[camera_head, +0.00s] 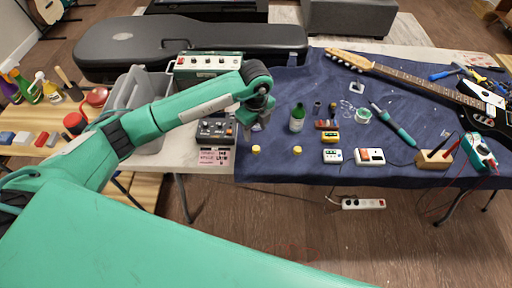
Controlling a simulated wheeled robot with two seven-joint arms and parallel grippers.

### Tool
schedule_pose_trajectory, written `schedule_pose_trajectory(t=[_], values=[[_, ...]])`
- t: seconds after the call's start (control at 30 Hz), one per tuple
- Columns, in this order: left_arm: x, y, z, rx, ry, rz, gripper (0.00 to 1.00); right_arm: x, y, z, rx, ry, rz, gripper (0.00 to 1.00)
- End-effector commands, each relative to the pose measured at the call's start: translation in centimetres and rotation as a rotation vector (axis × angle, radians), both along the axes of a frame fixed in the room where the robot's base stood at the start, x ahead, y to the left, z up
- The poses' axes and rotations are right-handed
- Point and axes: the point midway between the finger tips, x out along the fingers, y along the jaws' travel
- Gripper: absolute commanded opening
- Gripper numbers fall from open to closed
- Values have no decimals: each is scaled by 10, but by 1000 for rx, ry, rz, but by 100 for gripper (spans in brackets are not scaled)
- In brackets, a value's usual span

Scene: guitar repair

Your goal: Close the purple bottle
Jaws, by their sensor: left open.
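My left gripper (257,113) hangs pointing down above the left part of the blue cloth. It is open. A small pale bottle-like shape (257,127) shows just under its fingers, partly hidden by them. I cannot tell its colour or whether the fingers are around it. Two small yellow caps lie on the cloth near the front edge: one cap (256,149) below the gripper, the other cap (297,149) to its right. A green bottle (297,119) stands right of the gripper. My right gripper is not in view.
Pedals (332,156), a soldering iron (393,124) and a guitar (430,78) lie on the blue cloth (280,172) to the right. A black guitar case (190,42) lies behind. A grey bin (128,90) and a looper box (216,129) are to the left.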

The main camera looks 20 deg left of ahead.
Motion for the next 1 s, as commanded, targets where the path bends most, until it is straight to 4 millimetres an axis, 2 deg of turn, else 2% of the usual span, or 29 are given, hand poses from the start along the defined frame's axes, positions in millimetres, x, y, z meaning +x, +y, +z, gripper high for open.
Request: schedule_pose_trajectory(t=[0.1, 0.23, 0.47, 0.67, 0.8, 1.0], values=[[-1, 0, -21, 1, 3, 1, 50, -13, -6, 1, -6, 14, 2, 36], [0, 0, -35, 0, 1, 0, 50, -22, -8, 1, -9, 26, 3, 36], [0, 0, -40, 0, -1, -1, 50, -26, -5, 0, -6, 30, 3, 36], [0, 0, -42, 0, 1, -1, 50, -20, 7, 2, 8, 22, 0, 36], [1, -1, -60, 1, 4, 0, 50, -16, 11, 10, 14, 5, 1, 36], [2, 0, -87, 1, 2, 0, 50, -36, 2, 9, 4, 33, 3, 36]])
